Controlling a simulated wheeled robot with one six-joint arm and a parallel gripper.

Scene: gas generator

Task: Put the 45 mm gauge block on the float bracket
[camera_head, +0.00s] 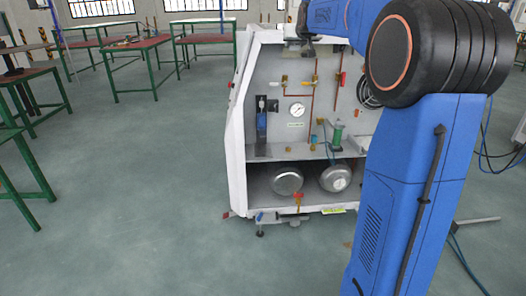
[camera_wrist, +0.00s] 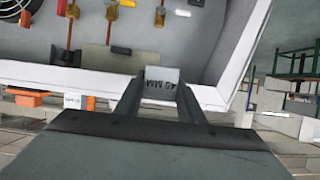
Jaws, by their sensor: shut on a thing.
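My gripper (camera_wrist: 160,94) is shut on a small light-grey gauge block (camera_wrist: 161,74), held between its two dark fingers. The block's dark lettering is upside down in the wrist view; it shows "MM", but the digits are hard to read. In the head view my gripper (camera_head: 300,46) is at the top of the open generator cabinet (camera_head: 238,125), in front of its upper edge. The block is too small to make out there. I cannot tell for certain which part is the float bracket; a dark upright piece with a blue part (camera_head: 262,127) stands on the cabinet's left inside.
The cabinet holds a pressure gauge (camera_head: 297,110), copper pipes, a green cylinder (camera_head: 338,134) and two silver tanks (camera_head: 288,181) on the lower shelf. Its white frame borders the opening. My blue arm hides its right side. Green-legged tables (camera_head: 139,42) stand left; the floor between is clear.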

